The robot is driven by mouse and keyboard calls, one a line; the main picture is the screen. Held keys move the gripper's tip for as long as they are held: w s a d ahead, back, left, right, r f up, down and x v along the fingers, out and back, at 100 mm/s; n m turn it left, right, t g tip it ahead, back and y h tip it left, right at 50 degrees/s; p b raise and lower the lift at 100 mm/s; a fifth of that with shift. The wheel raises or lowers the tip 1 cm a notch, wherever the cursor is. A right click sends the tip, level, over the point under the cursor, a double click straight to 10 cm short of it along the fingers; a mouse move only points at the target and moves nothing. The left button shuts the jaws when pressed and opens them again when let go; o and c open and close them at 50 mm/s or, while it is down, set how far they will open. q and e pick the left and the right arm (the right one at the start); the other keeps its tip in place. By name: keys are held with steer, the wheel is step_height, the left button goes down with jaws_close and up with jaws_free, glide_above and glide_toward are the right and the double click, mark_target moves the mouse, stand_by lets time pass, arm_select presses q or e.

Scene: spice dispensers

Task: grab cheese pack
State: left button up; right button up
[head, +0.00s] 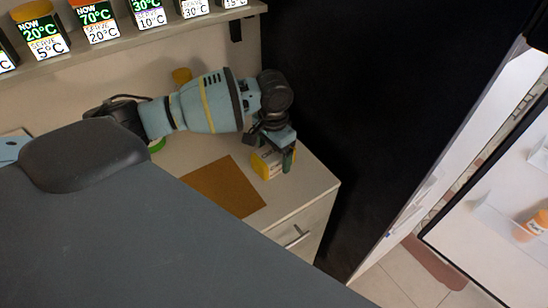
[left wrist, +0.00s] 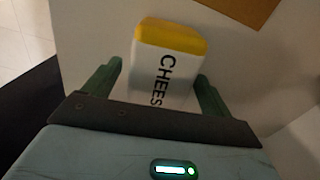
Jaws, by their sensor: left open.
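The cheese pack (left wrist: 165,66) is a white block with a yellow end and black lettering that reads "CHEES". In the left wrist view it stands between the two green fingers of my left gripper (left wrist: 157,82), which is open around it. My right gripper is not in view.
A brown board (head: 224,187) lies on the counter (head: 302,186) left of the pack. A tall black cabinet side (head: 375,110) rises close on the right. A shelf (head: 150,38) with several labelled dispensers is above. An open fridge door (head: 500,210) with an orange-capped jar is at far right.

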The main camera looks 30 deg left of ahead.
arm_select(q)
steer(key=shift+c, duration=0.5)
steer(key=c, duration=1.1)
steer(key=shift+c, duration=0.2)
steer(key=shift+r, duration=0.1)
steer(key=shift+r, duration=0.4)
steer(key=r, duration=0.2)
steer(key=shift+d+r, duration=0.4)
steer(key=s+d+r, duration=0.1)
steer(key=s+d, duration=0.1)
steer(key=d, duration=1.3)
steer(key=shift+r, duration=0.15)
